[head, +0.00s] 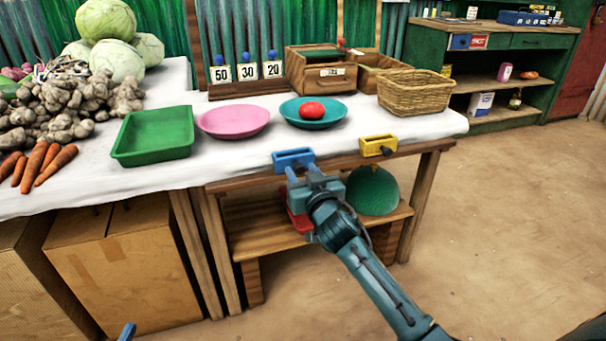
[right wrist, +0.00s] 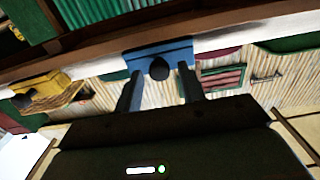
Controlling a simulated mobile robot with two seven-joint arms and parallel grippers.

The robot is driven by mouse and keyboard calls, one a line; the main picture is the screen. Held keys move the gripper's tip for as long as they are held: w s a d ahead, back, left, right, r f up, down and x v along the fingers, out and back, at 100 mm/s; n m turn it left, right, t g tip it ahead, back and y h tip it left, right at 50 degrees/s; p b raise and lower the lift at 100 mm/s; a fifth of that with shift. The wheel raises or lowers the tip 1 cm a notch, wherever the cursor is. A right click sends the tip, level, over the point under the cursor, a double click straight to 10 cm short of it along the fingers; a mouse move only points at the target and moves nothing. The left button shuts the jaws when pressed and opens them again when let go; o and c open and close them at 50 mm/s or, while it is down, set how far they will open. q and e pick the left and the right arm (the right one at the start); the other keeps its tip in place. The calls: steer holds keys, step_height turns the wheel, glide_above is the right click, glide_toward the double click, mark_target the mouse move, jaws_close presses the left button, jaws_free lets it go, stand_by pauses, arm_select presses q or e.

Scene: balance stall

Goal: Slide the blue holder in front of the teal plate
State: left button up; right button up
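The blue holder (head: 293,157) sits on the table's front edge, slightly left of the teal plate (head: 341,112), which holds a red tomato (head: 312,109). In the right wrist view the blue holder (right wrist: 178,53) shows a dark round knob (right wrist: 159,69). My right gripper (head: 303,172) is close in front of the holder. In the right wrist view its fingers (right wrist: 159,88) stand apart on either side of the knob, with gaps showing. A small blue piece at the head view's bottom edge may be my left gripper (head: 127,332); its fingers cannot be made out.
A yellow holder (head: 378,145) sits on the same edge to the right. A pink plate (head: 234,121) and green tray (head: 153,136) are left of the teal plate. A wicker basket (head: 414,93) is at the right. A green round object (head: 373,192) is below the tabletop.

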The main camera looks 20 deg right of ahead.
jaws_close()
stand_by(0.3)
arm_select(q)
steer(key=g+y+p, duration=0.1)
steer(key=p, duration=0.1)
steer(key=a+n+g+y+p, duration=0.1)
steer(key=p, duration=0.1)
steer(key=shift+w+a+f+n+y+p, duration=0.1)
steer(key=shift+a+f+n+y+p, duration=0.05)
steer(key=shift+a+n+y+p, duration=0.15)
arm_select(e)
steer(key=d, duration=1)
steer(key=shift+w+d, duration=0.15)
steer(key=shift+d, duration=0.25)
steer(key=shift+o, duration=0.8)
jaws_free()
